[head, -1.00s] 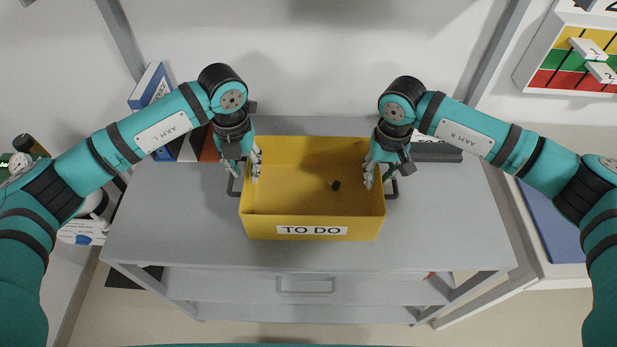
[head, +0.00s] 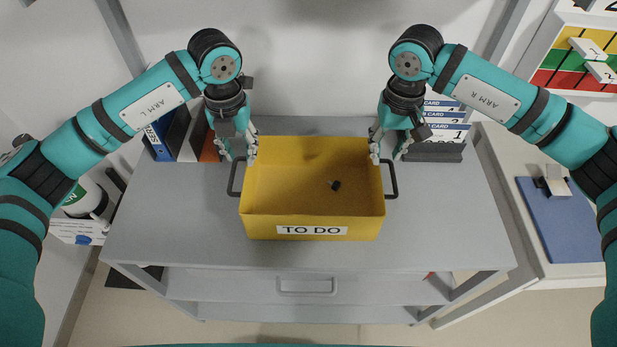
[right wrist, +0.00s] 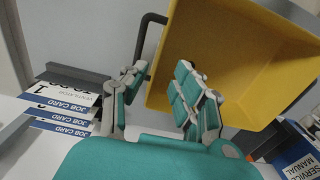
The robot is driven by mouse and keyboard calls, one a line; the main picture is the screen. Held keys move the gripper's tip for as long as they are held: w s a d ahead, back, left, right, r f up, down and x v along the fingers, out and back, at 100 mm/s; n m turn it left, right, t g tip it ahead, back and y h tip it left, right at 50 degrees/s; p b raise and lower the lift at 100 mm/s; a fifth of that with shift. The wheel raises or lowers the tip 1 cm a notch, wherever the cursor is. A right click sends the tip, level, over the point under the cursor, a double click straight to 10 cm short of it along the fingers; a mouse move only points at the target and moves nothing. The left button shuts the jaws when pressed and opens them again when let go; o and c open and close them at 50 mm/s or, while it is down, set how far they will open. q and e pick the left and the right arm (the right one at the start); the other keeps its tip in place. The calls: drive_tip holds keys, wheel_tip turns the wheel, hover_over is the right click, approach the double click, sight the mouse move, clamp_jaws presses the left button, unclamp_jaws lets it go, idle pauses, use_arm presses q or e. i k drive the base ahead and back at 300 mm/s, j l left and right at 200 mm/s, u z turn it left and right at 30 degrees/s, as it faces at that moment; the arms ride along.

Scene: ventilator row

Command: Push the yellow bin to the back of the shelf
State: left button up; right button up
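The yellow bin (head: 290,188), labelled "TO DO", stands upright on the grey shelf top (head: 165,225), with a small dark object (head: 335,185) inside. A dark handle sticks out on each side, one left (head: 233,180) and one right (head: 392,180). My left gripper (head: 239,150) is open at the bin's back left corner, above the left handle. My right gripper (head: 388,148) is open at the back right corner. In the right wrist view its fingers (right wrist: 158,95) are spread with nothing between them, and the bin (right wrist: 240,60) is close by. Contact with the rim is unclear.
A blue binder and other folders (head: 160,137) stand at the back left. A rack of job cards (head: 443,132) stands at the back right.

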sight(287, 194)
drive_tip(key=k, duration=1.5)
